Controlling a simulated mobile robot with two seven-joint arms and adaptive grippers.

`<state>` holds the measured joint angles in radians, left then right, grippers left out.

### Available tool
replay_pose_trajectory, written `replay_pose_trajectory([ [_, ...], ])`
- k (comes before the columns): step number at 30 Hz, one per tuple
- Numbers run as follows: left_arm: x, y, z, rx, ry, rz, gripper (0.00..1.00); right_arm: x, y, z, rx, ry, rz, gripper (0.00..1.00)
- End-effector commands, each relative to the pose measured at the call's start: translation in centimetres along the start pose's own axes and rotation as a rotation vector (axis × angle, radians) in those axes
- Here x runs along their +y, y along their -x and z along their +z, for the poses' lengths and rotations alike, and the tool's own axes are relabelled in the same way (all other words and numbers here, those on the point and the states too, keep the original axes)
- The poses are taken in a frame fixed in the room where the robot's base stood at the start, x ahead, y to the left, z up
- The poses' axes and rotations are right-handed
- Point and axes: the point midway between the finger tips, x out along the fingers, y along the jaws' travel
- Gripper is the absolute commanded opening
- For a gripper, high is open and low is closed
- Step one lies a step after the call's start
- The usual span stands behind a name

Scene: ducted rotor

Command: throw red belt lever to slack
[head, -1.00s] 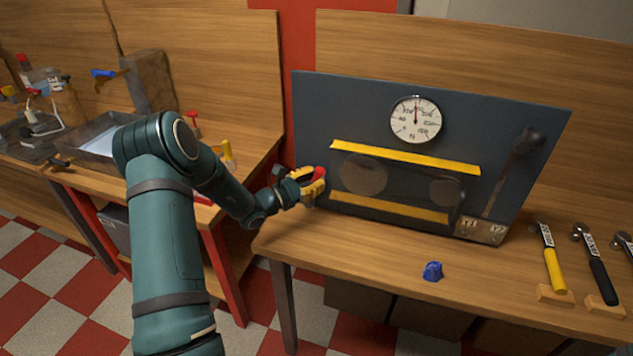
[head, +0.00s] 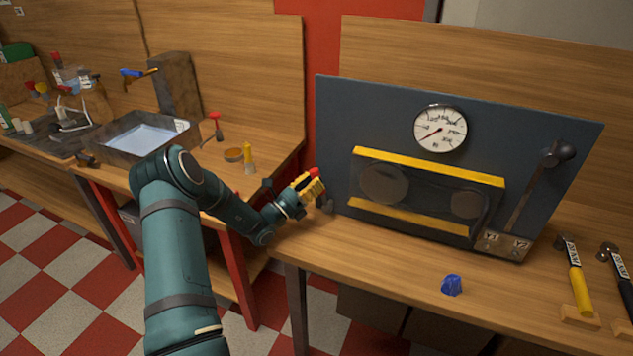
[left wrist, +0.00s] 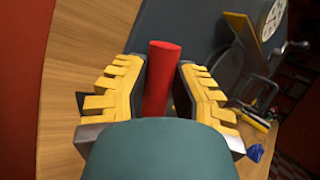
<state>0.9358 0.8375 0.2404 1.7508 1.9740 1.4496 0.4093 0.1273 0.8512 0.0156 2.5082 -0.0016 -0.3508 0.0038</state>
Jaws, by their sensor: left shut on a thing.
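The red belt lever (head: 314,172) is at the left edge of the dark panel (head: 400,110). Only its red grip tip shows above my fingers in the head view. In the left wrist view the red cylindrical grip (left wrist: 162,75) stands between the yellow fingers. My left gripper (head: 310,186) is shut on this grip; its fingers (left wrist: 160,95) lie on both sides of it. The lever's lower part is mostly hidden. The panel's round gauge (head: 440,129) has its needle pointing to the lower left. My right gripper is not in view.
A belt housing with yellow strips (head: 428,165) and a long dark lever (head: 530,195) are on the panel. A blue lump (head: 452,285) and hammers (head: 576,280) are on the bench (head: 390,270). A metal tray (head: 150,137) stands on the left bench.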

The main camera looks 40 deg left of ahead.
Motion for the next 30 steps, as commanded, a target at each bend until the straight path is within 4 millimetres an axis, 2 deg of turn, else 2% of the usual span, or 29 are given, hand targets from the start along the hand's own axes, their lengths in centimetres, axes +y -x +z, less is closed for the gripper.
replay_pose_trajectory([
  [14,0.2,-0.1,0.3,-0.015,0.007,0.003,0.0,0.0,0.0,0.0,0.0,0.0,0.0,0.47],
  [15,0.2,-0.1,0.3,-0.015,0.006,0.003,0.43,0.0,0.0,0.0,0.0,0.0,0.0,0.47],
  [16,0.2,-0.1,0.3,-0.015,0.006,0.003,0.53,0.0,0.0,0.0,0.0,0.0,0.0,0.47],
  [17,0.2,-0.1,0.3,-0.014,0.007,0.002,0.59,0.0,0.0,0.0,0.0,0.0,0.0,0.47],
  [26,0.2,0.1,0.1,-0.01,0.009,0.003,0.59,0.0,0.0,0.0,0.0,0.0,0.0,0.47],
  [30,0.3,1.1,0.1,-0.008,0.009,0.006,0.59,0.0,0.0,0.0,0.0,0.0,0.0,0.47],
])
